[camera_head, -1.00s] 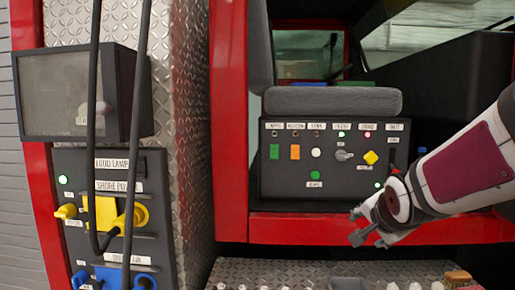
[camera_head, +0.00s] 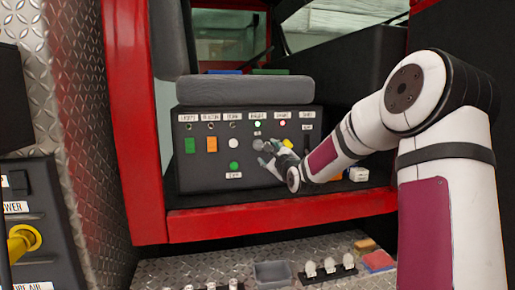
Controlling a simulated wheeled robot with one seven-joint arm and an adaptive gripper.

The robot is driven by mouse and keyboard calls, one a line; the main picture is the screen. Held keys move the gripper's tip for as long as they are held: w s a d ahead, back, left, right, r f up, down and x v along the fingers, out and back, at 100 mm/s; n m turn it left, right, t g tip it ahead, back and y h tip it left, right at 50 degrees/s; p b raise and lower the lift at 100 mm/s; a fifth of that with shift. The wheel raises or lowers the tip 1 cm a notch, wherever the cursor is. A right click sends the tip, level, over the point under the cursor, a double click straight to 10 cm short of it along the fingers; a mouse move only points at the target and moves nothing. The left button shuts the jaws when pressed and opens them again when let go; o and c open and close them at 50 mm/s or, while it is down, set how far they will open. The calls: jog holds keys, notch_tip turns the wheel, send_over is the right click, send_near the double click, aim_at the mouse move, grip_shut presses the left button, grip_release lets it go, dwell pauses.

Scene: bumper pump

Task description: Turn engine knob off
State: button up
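The dark control panel (camera_head: 208,174) sits in the red-framed cab opening. A small grey knob (camera_head: 258,144) is on it below a label that seems to read ENGINE, with a green light above. My gripper (camera_head: 266,156) is at the panel face, its fingertips just right of and below the grey knob. It partly covers that area, and I cannot tell whether it touches the knob or how far its fingers are apart. The yellow knob (camera_head: 288,143) is right beside the gripper, partly hidden. The grey knob's angle is unclear.
Green (camera_head: 190,146) and orange (camera_head: 212,145) switches and a white button (camera_head: 235,143) are to the left. A green button (camera_head: 234,166) is below. A grey cushion (camera_head: 245,90) overhangs the panel. The red sill (camera_head: 270,219) runs below; small items lie on the metal step.

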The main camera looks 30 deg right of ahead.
aim_at(260, 146)
jog(key=w, duration=0.3)
jog(key=w+d, duration=0.1)
jog(key=w, duration=0.2)
jog(key=w+d+b, duration=0.1)
jog(key=w, duration=0.3)
jog(key=shift+w, duration=0.1)
jog(key=shift+c, duration=0.4)
jog(key=c, duration=1.1)
